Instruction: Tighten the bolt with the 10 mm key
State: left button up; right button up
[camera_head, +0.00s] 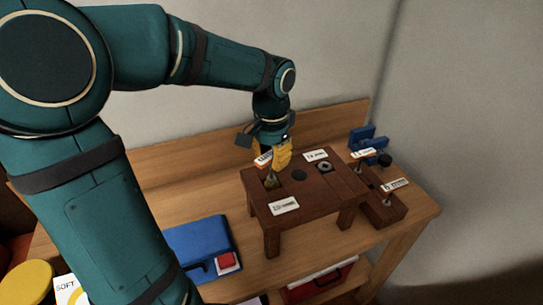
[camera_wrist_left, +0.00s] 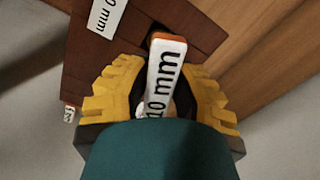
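The 10 mm key has a white label with orange ends (camera_head: 263,159); in the left wrist view the label reading "10 mm" (camera_wrist_left: 165,75) lies between the yellow fingers. My left gripper (camera_head: 280,157) is shut around the key, over the left part of a small dark brown wooden stand (camera_head: 320,199). A brass-coloured part (camera_head: 271,182) shows just below the fingers, at the stand's top. I cannot tell whether the key is seated on the bolt, as the fingers and label hide the contact. My left gripper also shows in the left wrist view (camera_wrist_left: 163,85). My right gripper is out of view.
White labels (camera_head: 285,206) lie on the stand, with a dark nut-like piece (camera_head: 324,166) and a dark disc (camera_head: 299,175). Other labelled keys (camera_head: 395,185) stand in a low block at right. A blue clamp-like object (camera_head: 366,140) is behind. A blue case (camera_head: 198,249) lies at front left.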

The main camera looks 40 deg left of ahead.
pick_arm(q)
grip_shut()
jog(key=shift+r+m+p, duration=0.1)
jog(key=shift+m+p, duration=0.5)
jog(key=shift+m, duration=0.4)
jog(key=m+p, duration=0.1)
jog(key=m, duration=0.2)
jog(key=shift+p, duration=0.4)
jog(key=shift+m, duration=0.7)
jog(key=shift+p, duration=0.3)
jog(key=shift+m+p, duration=0.4)
jog(key=shift+m, duration=0.3)
jog(key=o, duration=1.1)
grip_release()
